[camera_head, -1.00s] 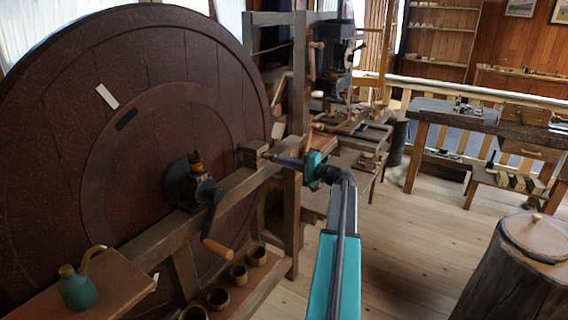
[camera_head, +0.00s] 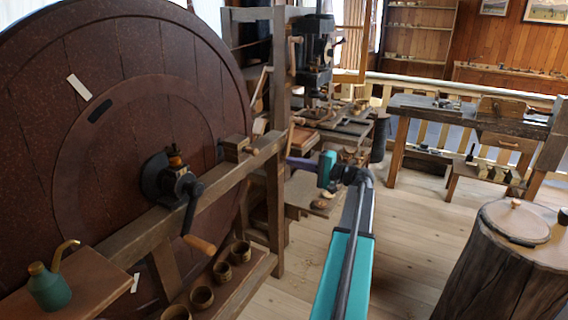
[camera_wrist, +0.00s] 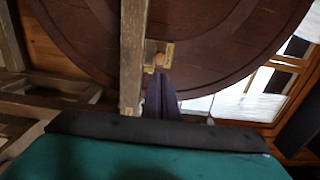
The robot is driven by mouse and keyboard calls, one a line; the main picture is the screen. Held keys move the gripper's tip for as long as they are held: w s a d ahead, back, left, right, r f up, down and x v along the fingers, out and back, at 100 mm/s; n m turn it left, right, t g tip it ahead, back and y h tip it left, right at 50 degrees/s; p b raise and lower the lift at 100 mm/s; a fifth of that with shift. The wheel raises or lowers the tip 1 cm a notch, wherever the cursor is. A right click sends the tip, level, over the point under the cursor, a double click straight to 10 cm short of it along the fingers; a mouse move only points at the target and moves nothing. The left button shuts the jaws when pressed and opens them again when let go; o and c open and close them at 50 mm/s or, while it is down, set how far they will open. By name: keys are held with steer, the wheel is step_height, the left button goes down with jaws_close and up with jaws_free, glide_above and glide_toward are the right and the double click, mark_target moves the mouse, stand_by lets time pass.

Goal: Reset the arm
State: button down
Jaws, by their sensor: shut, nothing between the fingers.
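My gripper (camera_head: 296,163), with dark purple fingers, is at the end of my teal arm in the middle of the head view. It points left toward the wooden frame of the large wheel (camera_head: 120,60). In the wrist view the fingers (camera_wrist: 161,92) are together and hold nothing. A small wooden block (camera_head: 238,148) sits on the frame's beam, left of the fingertips and apart from them in the head view. A round wooden knob (camera_wrist: 160,59) shows just beyond the fingertips in the wrist view.
A crank with a wooden handle (camera_head: 199,244) juts out from the beam. Several small cups (camera_head: 222,271) stand on a low shelf. A green oil can (camera_head: 49,288) is at lower left. A stump (camera_head: 495,270) stands at right. Open floor (camera_head: 415,215) lies between arm and stump.

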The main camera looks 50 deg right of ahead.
steer(key=shift+s+d, duration=0.1)
steer(key=shift+s, duration=0.6)
